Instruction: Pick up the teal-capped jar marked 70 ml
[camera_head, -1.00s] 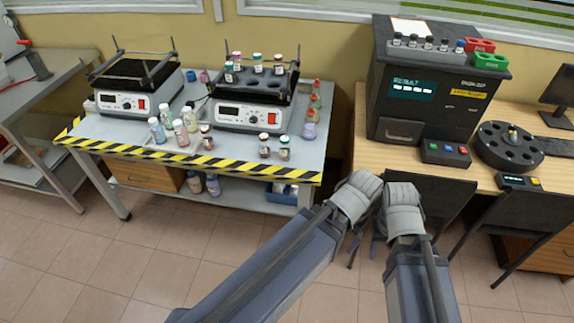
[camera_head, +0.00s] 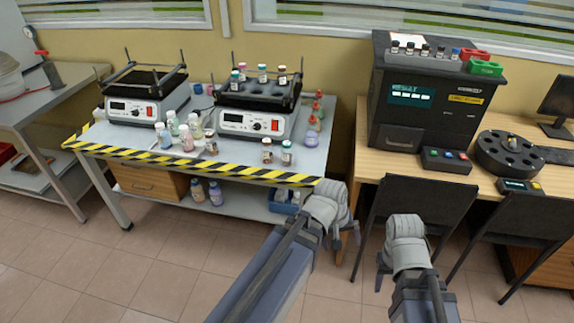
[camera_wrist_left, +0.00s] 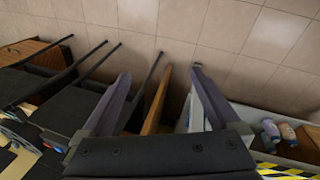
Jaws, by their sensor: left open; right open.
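Several small jars with coloured caps are on the grey bench at the left; the 70 ml mark is too small to read. One teal-capped jar (camera_head: 235,80) is in the rack on the right shaker. Another jar with a teal-looking cap (camera_head: 287,152) stands near the striped front edge. My left gripper (camera_wrist_left: 160,72) is open and empty in the left wrist view, above the floor. My right gripper (camera_head: 381,275) is low in front of the wooden desk, away from the jars; its fingers show only small.
The bench (camera_head: 325,152) has a yellow-black striped edge and two shakers, with the left shaker (camera_head: 135,108) empty. A dark analyser (camera_head: 425,115) and a round carousel (camera_head: 508,153) stand on the desk. Black chairs (camera_head: 415,205) are in front of it. Floor is clear before the bench.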

